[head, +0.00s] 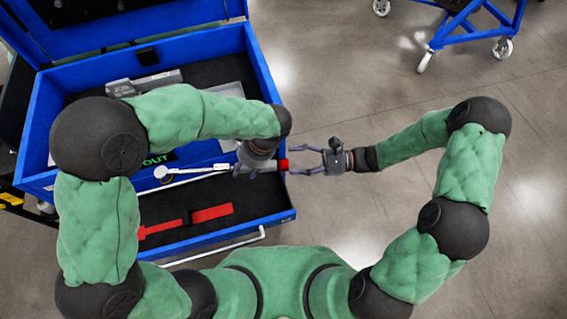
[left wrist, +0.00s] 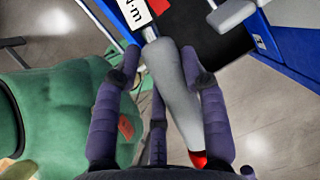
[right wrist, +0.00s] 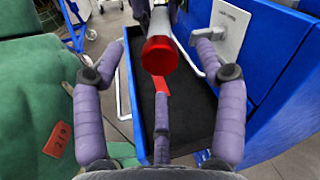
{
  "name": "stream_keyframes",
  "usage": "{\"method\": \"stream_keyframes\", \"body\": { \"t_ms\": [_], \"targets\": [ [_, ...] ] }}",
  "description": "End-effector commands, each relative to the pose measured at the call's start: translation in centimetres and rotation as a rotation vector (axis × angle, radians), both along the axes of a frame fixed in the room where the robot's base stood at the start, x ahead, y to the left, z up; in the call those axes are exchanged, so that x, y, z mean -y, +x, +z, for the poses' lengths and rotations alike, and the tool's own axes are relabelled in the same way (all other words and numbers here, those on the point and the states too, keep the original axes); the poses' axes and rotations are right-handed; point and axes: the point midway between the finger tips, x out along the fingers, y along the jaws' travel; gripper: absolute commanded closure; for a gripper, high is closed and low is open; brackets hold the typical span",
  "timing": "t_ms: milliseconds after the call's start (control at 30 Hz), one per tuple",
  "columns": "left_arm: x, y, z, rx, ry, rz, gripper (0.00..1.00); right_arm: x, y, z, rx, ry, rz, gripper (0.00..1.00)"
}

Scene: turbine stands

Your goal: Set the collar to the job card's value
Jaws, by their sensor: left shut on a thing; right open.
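A torque wrench (head: 190,171) lies level above the blue tool chest's open drawer, its round head at the left. My left gripper (head: 245,172) is shut on its grey handle, which also shows in the left wrist view (left wrist: 175,85). The red collar (head: 283,165) is at the handle's right end. My right gripper (head: 291,162) is open and faces the collar end-on. In the right wrist view the collar (right wrist: 160,56) sits between the spread fingers, apart from them. A white plate with "N·m" (left wrist: 135,12) is partly cut off; no value is readable. No job card is identifiable.
The blue tool chest (head: 270,219) has a dark drawer with red strips (head: 212,213) and grey items (head: 150,82) behind. A green "OUT" marking (head: 157,158) is partly hidden by my left arm. A blue wheeled cart (head: 455,30) stands far right. Floor is clear around my right arm.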

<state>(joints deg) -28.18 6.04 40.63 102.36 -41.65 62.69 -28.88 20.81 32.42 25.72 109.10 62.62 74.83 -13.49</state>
Motion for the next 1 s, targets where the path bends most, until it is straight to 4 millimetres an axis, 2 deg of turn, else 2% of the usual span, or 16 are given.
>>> {"method": "stream_keyframes", "body": {
  "t_ms": [600,1000],
  "targets": [
    [0.0,0.1,0.1,0.002,0.0,0.0,1.0,3.7,0.2,0.1,0.0,0.0,-0.001,0.28],
    [0.0,0.1,0.1,0.002,0.0,0.0,1.0,3.8,0.2,0.1,0.0,0.0,0.0,0.28]
  ]
}}
